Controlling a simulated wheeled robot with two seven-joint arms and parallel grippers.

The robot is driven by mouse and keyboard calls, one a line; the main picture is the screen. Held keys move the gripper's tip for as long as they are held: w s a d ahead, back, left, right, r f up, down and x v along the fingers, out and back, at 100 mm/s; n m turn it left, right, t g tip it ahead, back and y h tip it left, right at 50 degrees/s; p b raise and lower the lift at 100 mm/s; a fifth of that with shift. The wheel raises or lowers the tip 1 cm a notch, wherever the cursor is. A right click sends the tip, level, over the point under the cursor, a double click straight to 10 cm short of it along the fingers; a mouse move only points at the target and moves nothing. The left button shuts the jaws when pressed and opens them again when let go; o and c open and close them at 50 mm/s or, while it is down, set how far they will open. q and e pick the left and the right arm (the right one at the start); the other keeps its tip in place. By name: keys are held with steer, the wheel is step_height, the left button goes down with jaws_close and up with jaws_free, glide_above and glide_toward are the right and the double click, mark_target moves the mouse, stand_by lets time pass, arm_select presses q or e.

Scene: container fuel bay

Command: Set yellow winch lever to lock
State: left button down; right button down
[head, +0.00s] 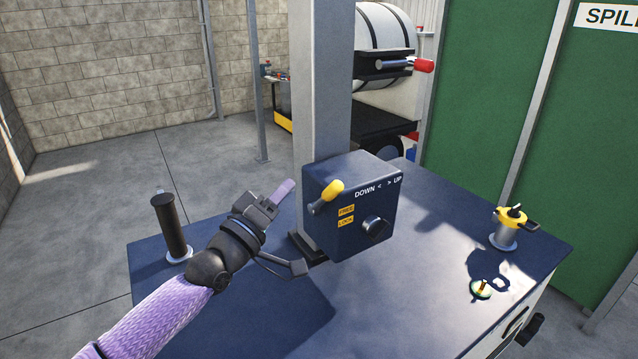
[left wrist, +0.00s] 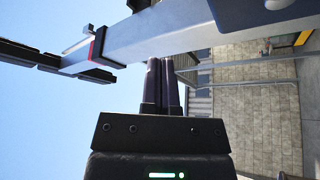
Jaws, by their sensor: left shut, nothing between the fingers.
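The yellow winch lever (head: 332,190) sticks out from the left face of a dark blue control box (head: 326,236) on a grey post. Its yellow knob is tilted upward, above the yellow FREE label (head: 346,210); the LOCK label (head: 346,222) lies just below that. My left gripper (head: 284,191) is just left of the lever and apart from it, shut and empty. In the left wrist view its two dark fingers (left wrist: 160,80) are together, with the grey post behind them. The lever does not clearly show there. My right gripper is not in view.
The blue bench top (head: 420,285) carries a black upright handle (head: 171,225) at left and a yellow-topped fitting (head: 508,228) at right. The bench's middle front is clear.

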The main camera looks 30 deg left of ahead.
mark_target(327, 191)
arm_select(q)
steer(key=w+d, duration=0.3)
steer(key=w, duration=0.2)
steer(key=shift+w+d+f+p, duration=0.2)
steer(key=shift+d+f+p, duration=0.05)
steer(key=shift+d+p, duration=0.2)
steer(key=m+b, duration=0.1)
steer(key=d+f+m+h+b, duration=0.1)
steer(key=b, duration=0.1)
steer(key=shift+s+d+f+m+h, duration=0.1)
steer(key=shift+s+f+m+h, duration=0.2)
steer(key=shift+s+m, duration=0.1)
steer(key=s+d+f+m+g+h+b, duration=0.1)
steer(key=f+m+h+b, duration=0.5)
steer(key=m, duration=0.7)
steer(key=shift+s+d+f+h+b, duration=0.35)
steer(key=shift+d+h+b, duration=0.7)
steer(key=shift+b, duration=1.1)
